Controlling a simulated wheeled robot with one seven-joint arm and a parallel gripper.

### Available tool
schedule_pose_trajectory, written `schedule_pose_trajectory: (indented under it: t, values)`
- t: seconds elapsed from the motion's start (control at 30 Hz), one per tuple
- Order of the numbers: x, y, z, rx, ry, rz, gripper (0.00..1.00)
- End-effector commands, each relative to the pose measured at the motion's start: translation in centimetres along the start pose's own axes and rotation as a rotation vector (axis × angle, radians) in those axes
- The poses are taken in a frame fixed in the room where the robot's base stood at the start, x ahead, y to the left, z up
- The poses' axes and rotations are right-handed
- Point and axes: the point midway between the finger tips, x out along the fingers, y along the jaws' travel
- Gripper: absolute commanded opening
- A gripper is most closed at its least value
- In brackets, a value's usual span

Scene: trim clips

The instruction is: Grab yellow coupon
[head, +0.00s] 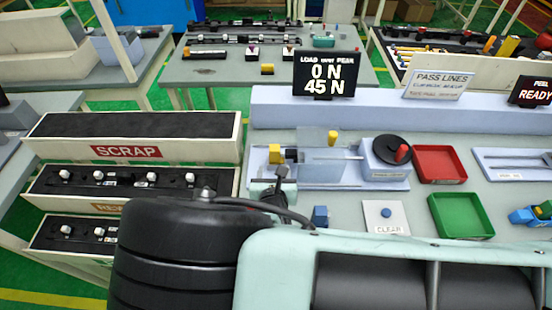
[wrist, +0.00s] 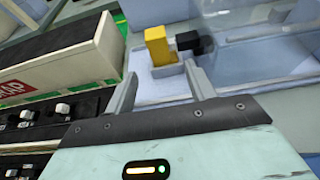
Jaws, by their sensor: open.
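The yellow coupon (head: 276,154) sits at the left end of the pale blue test fixture (head: 325,170) on the bench. In the wrist view the yellow coupon (wrist: 156,46) stands upright beyond my fingertips, with a black part (wrist: 188,41) against its right side. My gripper (wrist: 160,82) is open and empty. Its two grey fingers lie to either side of the coupon's line, short of it, with a visible gap. In the head view my arm hides most of my gripper, near the fixture's front left. A second yellow piece (head: 332,138) stands farther right on the fixture.
The scrap bin (head: 218,152) and trays of clips stand to the left. A black dial with a red knob (head: 402,152), a red tray (head: 440,164) and a green tray (head: 460,215) lie to the right. A clear panel (wrist: 250,42) stands right of the coupon.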

Motion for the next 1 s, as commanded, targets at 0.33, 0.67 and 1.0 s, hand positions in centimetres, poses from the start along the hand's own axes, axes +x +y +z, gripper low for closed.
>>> schedule_pose_trajectory:
  t: [0.33,0.67,1.0]
  values:
    - [4.6,0.0,-0.1,0.001,0.000,-0.001,0.55]
    - [8.7,0.0,-0.2,0.002,0.001,-0.002,0.55]
    - [9.8,0.0,0.3,0.001,0.003,0.000,0.55]
